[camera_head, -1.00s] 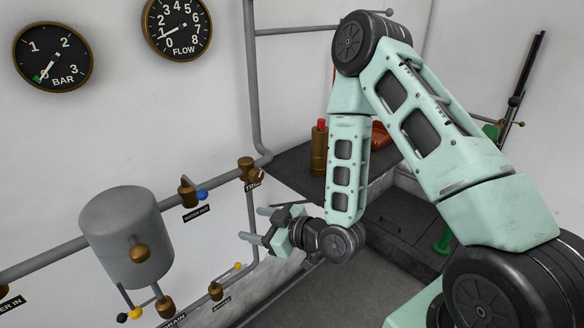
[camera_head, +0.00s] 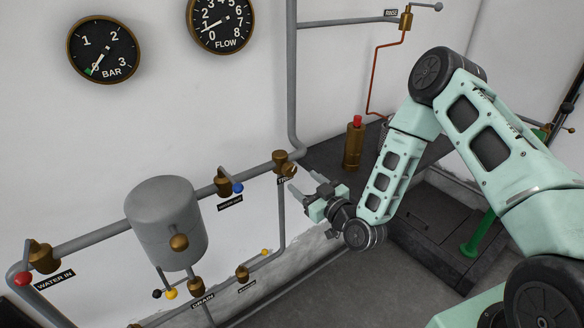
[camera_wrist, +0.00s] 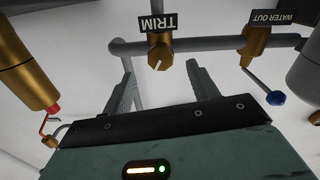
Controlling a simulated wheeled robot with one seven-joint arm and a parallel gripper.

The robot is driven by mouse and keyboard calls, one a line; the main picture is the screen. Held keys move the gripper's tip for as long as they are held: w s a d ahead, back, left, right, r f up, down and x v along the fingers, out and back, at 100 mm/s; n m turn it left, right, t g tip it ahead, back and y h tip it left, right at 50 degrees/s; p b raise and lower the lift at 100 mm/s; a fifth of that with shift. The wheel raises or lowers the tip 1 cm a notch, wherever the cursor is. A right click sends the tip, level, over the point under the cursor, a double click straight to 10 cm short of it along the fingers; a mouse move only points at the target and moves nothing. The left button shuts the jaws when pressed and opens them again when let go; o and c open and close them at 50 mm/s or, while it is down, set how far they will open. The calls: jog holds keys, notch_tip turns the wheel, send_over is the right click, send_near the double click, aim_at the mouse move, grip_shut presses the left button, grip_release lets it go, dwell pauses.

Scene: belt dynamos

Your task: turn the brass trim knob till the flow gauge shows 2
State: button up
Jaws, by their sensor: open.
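The brass trim knob (camera_head: 284,158) sits on the grey wall pipe, with its TRIM label below it. In the wrist view the knob (camera_wrist: 159,50) shows a white mark and lies ahead, between the lines of my two fingers. My gripper (camera_head: 300,180) is open and empty, just to the lower right of the knob and apart from it; its fingers also show in the wrist view (camera_wrist: 160,66). The flow gauge (camera_head: 221,24) is at the top of the head view, its upper edge cut off. Its needle points left and down, near 1.
A BAR gauge (camera_head: 104,50) hangs to the left. The blue-handled water-out valve (camera_head: 224,183) sits left of the knob, beside a grey tank (camera_head: 165,222). A red-topped brass cylinder (camera_head: 354,143) stands on a dark shelf to the right.

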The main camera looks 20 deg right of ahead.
aim_at(292, 173)
jog(key=p+x, duration=0.1)
jog(key=x, duration=0.6)
jog(key=shift+s+f, duration=0.1)
jog(key=c, duration=1)
